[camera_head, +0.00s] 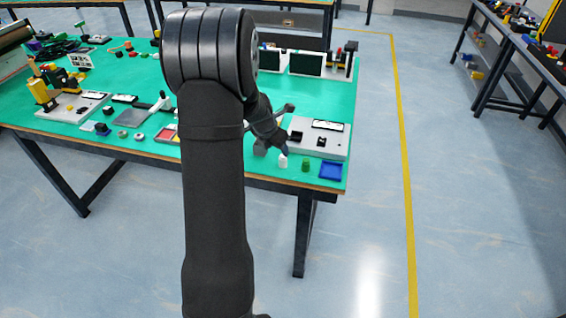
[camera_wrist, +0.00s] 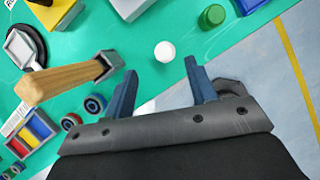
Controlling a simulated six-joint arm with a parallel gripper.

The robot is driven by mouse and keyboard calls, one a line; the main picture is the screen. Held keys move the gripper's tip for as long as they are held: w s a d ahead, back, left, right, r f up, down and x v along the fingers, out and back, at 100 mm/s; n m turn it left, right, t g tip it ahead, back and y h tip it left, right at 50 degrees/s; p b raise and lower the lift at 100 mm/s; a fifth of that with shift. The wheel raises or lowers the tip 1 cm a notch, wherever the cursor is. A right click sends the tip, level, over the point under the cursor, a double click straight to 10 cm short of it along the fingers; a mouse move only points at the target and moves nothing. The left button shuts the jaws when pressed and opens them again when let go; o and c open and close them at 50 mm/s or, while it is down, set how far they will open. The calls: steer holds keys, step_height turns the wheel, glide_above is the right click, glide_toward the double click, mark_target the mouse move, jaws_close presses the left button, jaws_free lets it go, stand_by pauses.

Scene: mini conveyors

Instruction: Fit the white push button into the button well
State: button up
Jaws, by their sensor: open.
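The white push button (camera_head: 283,161) stands on the green table near its front edge. In the wrist view it is a small round white piece (camera_wrist: 165,51), just beyond my fingertips and between their lines. My gripper (camera_wrist: 160,68) is open, with nothing between its two blue fingers. In the head view my arm partly hides it. A light grey panel (camera_head: 335,146) lies behind the button to the right, with black square fittings and a pale display. I cannot tell which fitting is the button well. In the wrist view only a corner of a grey block shows at the top.
A green button (camera_head: 305,165) and a blue tray (camera_head: 331,171) sit right of the white button, close to the table edge. A wooden-handled tool (camera_wrist: 70,79) lies left of my fingers in the wrist view. Other parts crowd the table's left; bare floor lies right.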

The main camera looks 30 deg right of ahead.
mark_target(283, 157)
steer(key=shift+s+d+x, duration=0.1)
steer(key=shift+s+x, duration=0.05)
steer(key=shift+x, duration=1.5)
steer(key=shift+s+d+x, duration=0.1)
steer(key=shift+s+x, duration=0.05)
steer(key=shift+x, duration=1.5)
steer(key=shift+c, duration=0.4)
steer(key=c, duration=1)
